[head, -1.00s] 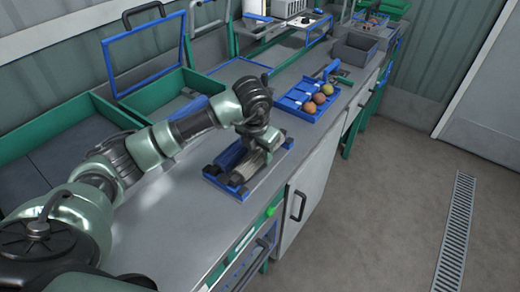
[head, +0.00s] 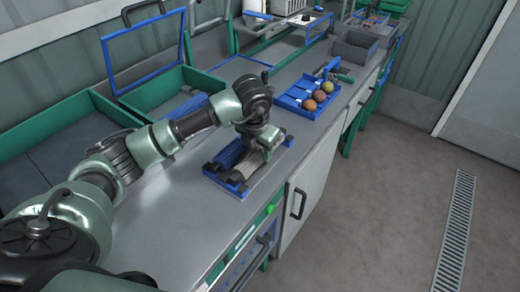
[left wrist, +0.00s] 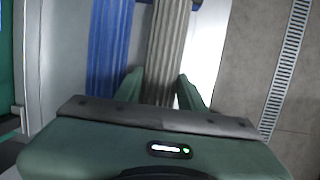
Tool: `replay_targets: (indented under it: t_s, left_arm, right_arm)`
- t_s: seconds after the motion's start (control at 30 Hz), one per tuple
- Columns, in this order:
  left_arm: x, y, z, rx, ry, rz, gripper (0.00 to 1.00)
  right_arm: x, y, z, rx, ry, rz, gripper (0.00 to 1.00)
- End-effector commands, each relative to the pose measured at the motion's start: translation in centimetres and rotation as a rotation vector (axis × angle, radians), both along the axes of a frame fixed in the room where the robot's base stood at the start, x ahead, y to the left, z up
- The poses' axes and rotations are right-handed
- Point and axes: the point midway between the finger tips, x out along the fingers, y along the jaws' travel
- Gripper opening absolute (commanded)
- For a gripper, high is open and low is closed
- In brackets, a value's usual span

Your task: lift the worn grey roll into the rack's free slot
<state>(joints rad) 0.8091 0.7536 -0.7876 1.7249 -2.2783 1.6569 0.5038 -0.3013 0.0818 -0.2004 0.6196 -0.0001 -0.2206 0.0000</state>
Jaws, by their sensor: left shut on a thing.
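The worn grey roll (head: 247,168) is ribbed and lies lengthwise at the blue rack (head: 211,176) on the bench. A blue ribbed roll (head: 230,154) lies beside it on the left. My left gripper (head: 262,148) is over the far part of the grey roll and shut on it. In the left wrist view the grey roll (left wrist: 167,50) runs between the two green fingers (left wrist: 162,92), with the blue roll (left wrist: 108,45) parallel to its left. Whether the grey roll rests in the rack or is slightly raised cannot be told. My right gripper is out of view.
A blue tray (head: 290,101) with several round fruits stands further along the bench. Green crates (head: 170,93) line the wall side. The bench (head: 165,225) is clear nearer to me. A cabinet handle (head: 298,204) juts out from the bench front.

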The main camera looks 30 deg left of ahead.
Motion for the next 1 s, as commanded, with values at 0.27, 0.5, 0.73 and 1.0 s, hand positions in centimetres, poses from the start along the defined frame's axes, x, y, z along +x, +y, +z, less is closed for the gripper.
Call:
replay_targets:
  t_s: [0.27, 0.5, 0.73, 1.0]
  left_arm:
    - [0.03, 0.01, -0.45, 0.000, -0.001, 0.000, 0.00]
    - [0.03, 0.02, -0.60, 0.000, -0.001, 0.000, 0.56]
    - [0.01, 0.01, -0.63, 0.000, -0.001, 0.000, 0.65]
    - [-0.02, 0.00, -0.69, 0.000, 0.001, 0.000, 0.51]
  right_arm:
    - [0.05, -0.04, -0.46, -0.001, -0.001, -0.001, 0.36]
    - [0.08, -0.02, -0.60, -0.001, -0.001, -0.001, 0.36]
    - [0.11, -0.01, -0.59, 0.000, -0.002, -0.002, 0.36]
    - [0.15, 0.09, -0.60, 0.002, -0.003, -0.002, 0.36]
